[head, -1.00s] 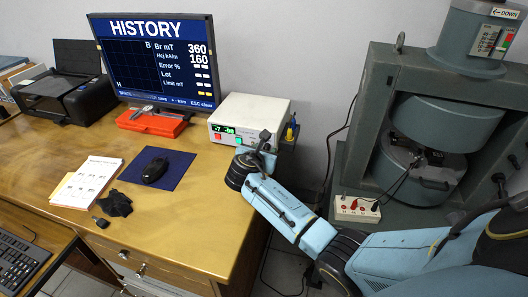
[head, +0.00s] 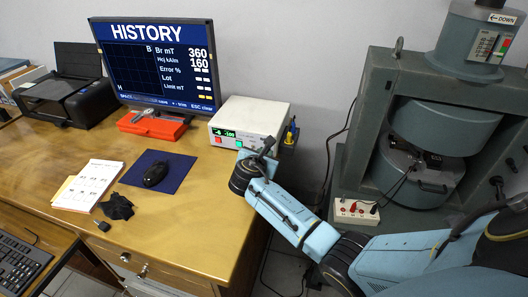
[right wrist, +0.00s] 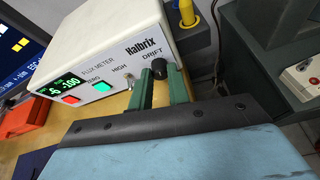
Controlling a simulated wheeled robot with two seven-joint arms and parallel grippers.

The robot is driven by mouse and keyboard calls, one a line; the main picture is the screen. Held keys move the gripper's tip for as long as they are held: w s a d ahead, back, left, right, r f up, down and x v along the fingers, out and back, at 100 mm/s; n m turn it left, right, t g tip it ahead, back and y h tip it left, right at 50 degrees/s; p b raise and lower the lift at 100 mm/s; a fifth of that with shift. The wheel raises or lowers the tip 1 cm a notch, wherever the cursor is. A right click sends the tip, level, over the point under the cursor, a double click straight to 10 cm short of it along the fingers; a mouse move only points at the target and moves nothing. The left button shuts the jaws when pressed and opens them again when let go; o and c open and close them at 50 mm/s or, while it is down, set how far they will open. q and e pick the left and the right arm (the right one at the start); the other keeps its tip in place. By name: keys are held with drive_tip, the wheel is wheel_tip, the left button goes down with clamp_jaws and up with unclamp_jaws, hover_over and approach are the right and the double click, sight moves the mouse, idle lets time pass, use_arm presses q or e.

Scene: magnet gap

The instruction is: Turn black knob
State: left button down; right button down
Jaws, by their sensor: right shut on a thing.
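The white flux meter box (head: 250,117) stands at the right end of the wooden desk; it also shows in the right wrist view (right wrist: 112,35). Its black knob (right wrist: 172,75) is on the front panel under the label DRIFT. My right gripper (right wrist: 163,85) is at the panel, its green fingers shut on the black knob. In the head view my right gripper (head: 266,150) reaches the box's right front, and the knob is hidden there. The green display (right wrist: 65,83) reads about -6 and -100. My left gripper is not in view.
A small metal toggle (right wrist: 129,78) is left of the knob, with a green button (right wrist: 103,86) and a red button (right wrist: 72,99) further left. A yellow-handled tool (right wrist: 190,12) hangs at the box's right side.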

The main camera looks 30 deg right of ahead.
drive_tip(key=shift+s+m+p, duration=0.1)
drive_tip(key=shift+m+p, duration=0.3)
drive_tip(key=shift+p, duration=0.1)
drive_tip(key=shift+t+y, duration=0.3)
drive_tip(key=shift+y, duration=0.1)
drive_tip(key=shift+s+d+m+p, duration=0.1)
drive_tip(key=shift+m+p, duration=0.35)
drive_tip(key=shift+m, duration=0.25)
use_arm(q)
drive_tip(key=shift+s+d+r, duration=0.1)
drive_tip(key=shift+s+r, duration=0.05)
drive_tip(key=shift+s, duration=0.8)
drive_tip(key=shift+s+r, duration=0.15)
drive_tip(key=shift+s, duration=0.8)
use_arm(e)
drive_tip(key=shift+f+m+t+y, duration=0.1)
drive_tip(key=shift+m+t+y, duration=0.3)
drive_tip(key=shift+m+t, duration=0.45)
drive_tip(key=shift+d, duration=0.1)
drive_tip(key=c, duration=1.3)
unclamp_jaws()
drive_tip(key=shift+c, duration=0.2)
